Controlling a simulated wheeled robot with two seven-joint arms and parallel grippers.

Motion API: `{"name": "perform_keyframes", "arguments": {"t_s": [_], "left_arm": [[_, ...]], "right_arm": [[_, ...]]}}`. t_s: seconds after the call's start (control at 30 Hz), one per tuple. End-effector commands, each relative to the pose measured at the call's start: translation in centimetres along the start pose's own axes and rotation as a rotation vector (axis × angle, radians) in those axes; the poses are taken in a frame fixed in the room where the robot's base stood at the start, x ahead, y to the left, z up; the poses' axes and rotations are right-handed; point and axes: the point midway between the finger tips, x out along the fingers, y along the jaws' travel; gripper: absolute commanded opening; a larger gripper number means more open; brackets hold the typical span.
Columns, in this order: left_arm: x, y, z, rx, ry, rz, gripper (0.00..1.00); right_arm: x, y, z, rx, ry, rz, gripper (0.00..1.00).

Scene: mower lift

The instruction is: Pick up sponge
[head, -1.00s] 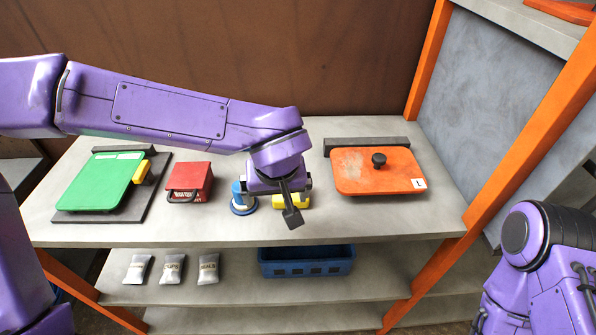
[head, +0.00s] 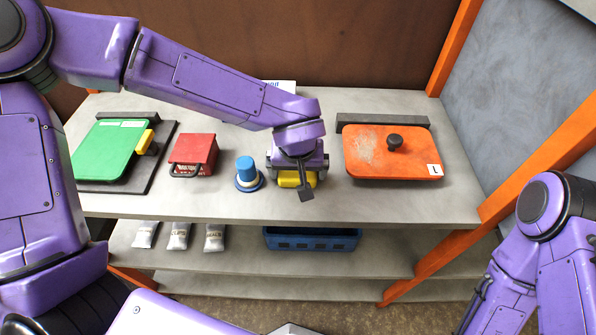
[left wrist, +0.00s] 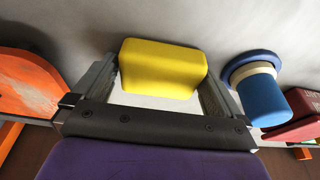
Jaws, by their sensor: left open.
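The yellow sponge (head: 290,180) lies on the grey shelf top, partly hidden under my left gripper in the head view. My left gripper (head: 298,180) points down over the sponge. In the left wrist view, the sponge (left wrist: 163,68) sits between the open fingers of the left gripper (left wrist: 160,88), and a gap shows between it and the right finger. Whether the left finger touches it I cannot tell. My right arm shows at the lower right of the head view, but its gripper is out of view.
A blue knobbed tool (head: 246,173) stands just left of the sponge. A red box (head: 194,154) and a green panel (head: 104,150) are further left. An orange lid (head: 365,155) with a black knob lies to the right. A blue crate (head: 312,239) is on the shelf below.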

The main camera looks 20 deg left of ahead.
Motion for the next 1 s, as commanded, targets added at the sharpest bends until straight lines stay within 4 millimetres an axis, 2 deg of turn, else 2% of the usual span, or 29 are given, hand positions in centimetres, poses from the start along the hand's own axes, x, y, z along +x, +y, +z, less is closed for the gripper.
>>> {"name": "perform_keyframes", "arguments": {"t_s": [0.17,0.2,0.3,0.67,0.77,0.87,1.0], "left_arm": [[0.1,0.0,0.0,0.000,0.001,0.001,1.00],[0.1,0.0,0.0,0.000,0.001,0.000,0.97],[0.1,0.0,0.0,0.000,0.001,0.000,0.65],[-0.4,0.0,-0.2,0.000,0.003,0.001,0.64],[-1.5,0.0,-0.6,-0.001,0.005,0.002,0.64],[-3.4,0.1,-1.0,-0.001,0.005,0.004,0.64],[-7.2,2.4,0.3,0.003,0.007,0.004,0.64]], "right_arm": [[0.0,0.0,0.0,0.000,0.000,0.000,0.43],[0.0,0.0,0.0,0.000,0.000,0.000,0.43],[0.0,0.0,0.0,0.000,0.000,0.000,0.43],[-0.1,0.0,0.0,0.000,0.000,0.000,0.43],[-0.2,0.0,-0.1,0.000,0.000,0.000,0.43],[-0.3,0.0,-0.1,0.000,0.000,0.000,0.43],[0.1,0.0,0.0,0.000,0.000,0.000,0.43]]}}
